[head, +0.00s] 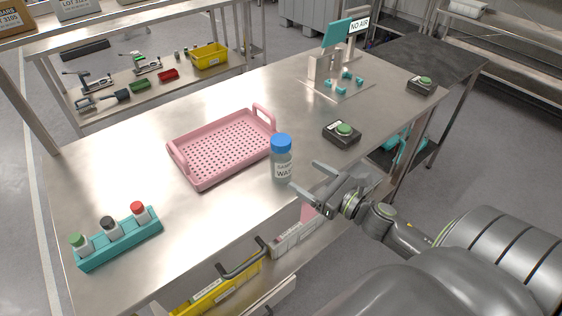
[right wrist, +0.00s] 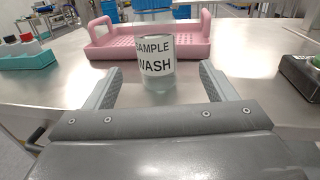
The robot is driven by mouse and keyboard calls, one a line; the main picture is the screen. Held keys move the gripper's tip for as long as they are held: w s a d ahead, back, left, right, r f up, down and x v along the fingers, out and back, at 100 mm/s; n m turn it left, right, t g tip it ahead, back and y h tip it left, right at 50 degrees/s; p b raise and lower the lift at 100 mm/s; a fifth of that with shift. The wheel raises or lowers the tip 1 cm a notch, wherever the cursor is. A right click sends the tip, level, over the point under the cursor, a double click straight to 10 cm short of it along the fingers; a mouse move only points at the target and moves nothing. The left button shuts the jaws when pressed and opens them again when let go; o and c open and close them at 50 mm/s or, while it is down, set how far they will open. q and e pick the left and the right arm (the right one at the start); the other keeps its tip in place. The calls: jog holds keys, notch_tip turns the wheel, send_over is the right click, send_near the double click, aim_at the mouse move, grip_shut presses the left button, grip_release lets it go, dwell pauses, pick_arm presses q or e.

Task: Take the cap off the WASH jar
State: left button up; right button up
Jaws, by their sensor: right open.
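The WASH jar (head: 282,165) is a clear jar with a white label reading SAMPLE WASH. It stands upright on the metal table, beside the right end of the pink tray. Its blue cap (head: 281,143) is on top. My right gripper (head: 302,182) is open just to the right of the jar, with its fingers pointing toward it. In the right wrist view the jar (right wrist: 155,58) stands ahead, centred between and beyond the open fingertips (right wrist: 163,82), apart from them; its top is cut off or hard to see there. My left gripper is not in view.
The pink perforated tray (head: 196,184) lies empty behind and left of the jar. A teal rack (head: 122,248) holds bottles with green, black and red caps at the front left. A green-button box (head: 342,134) sits right of the jar. A teal fixture (head: 338,85) stands farther back.

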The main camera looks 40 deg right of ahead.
aim_at(290, 166)
jog(key=p+x, duration=0.3)
jog(key=x, duration=0.1)
jog(key=shift+w+a+r+p, duration=0.1)
jog(key=shift+w+r+p, duration=0.1)
jog(key=shift+p, duration=0.15)
jog(key=shift+w+a+f, duration=0.15)
jog(key=shift+w, duration=0.4)
jog(key=shift+w+a+p, duration=0.2)
jog(key=shift+w+p, duration=0.25)
jog(key=shift+p, duration=0.25)
jog(key=p+x, duration=0.1)
jog(key=x, duration=0.2)
jog(key=shift+a+p, duration=0.15)
jog(key=shift+p, duration=0.25)
jog(key=shift+w+a, duration=0.15)
jog(key=shift+w, duration=0.45)
jog(key=c, duration=1.2)
